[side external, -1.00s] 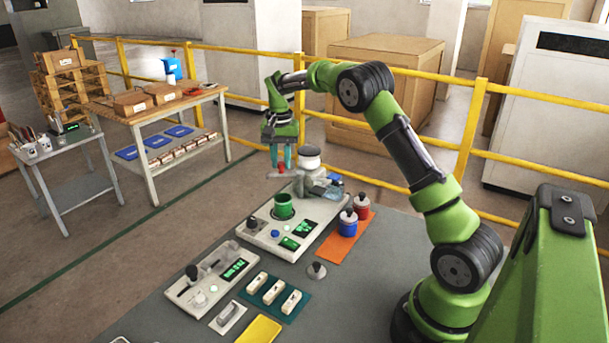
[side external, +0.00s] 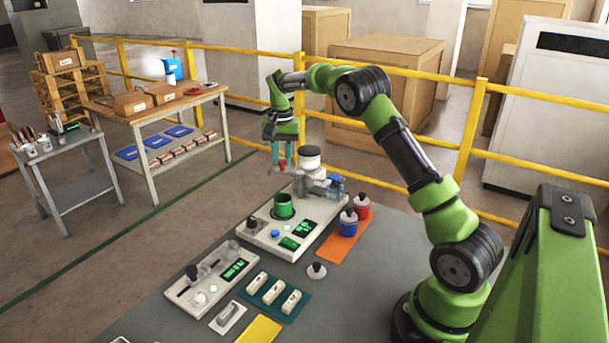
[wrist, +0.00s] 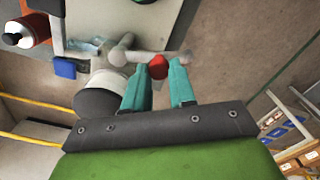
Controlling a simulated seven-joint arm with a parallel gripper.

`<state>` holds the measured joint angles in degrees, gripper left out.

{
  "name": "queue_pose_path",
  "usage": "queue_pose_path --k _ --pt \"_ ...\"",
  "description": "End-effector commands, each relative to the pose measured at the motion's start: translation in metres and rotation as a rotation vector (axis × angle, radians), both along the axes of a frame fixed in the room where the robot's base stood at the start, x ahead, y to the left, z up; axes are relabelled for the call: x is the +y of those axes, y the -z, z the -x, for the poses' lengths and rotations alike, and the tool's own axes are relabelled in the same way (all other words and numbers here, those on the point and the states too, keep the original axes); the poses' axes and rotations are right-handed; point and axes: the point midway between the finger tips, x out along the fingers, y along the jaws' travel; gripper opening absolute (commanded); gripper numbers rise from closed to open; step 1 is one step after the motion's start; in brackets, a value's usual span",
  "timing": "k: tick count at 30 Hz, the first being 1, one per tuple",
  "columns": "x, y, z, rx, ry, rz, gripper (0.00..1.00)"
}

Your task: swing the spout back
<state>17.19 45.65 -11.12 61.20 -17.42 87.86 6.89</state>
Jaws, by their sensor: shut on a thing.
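My gripper (side external: 281,162) is at the far end of the white dispensing device (side external: 325,207). Its teal fingers are on either side of the red knob (wrist: 157,66) on the grey spout (wrist: 138,54), and are shut on it. In the side view the spout shows only as a small pale bar just under the fingertips. A green cup (side external: 283,205) stands on the device, well in front of the gripper.
A red jar (side external: 361,206) and a blue jar (side external: 348,223) stand on an orange mat (side external: 340,248) to the right. A yellow rail runs behind. The air left of my gripper is clear.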

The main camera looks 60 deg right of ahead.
Motion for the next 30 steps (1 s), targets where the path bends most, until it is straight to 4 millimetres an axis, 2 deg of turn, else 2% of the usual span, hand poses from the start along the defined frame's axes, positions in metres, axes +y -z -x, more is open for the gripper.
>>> queue_pose_path --k 15,23,24,29,30 --pt "-0.019 0.0 -0.002 0.001 0.001 0.005 0.03" --pt "-0.021 0.0 -0.001 0.003 0.003 0.005 0.03" --pt "-0.021 0.0 -0.001 0.004 0.004 0.006 0.27" --pt "-0.02 0.0 -0.001 0.003 0.004 0.004 0.51" --pt "-0.02 0.0 -0.001 0.004 0.004 0.003 0.51"
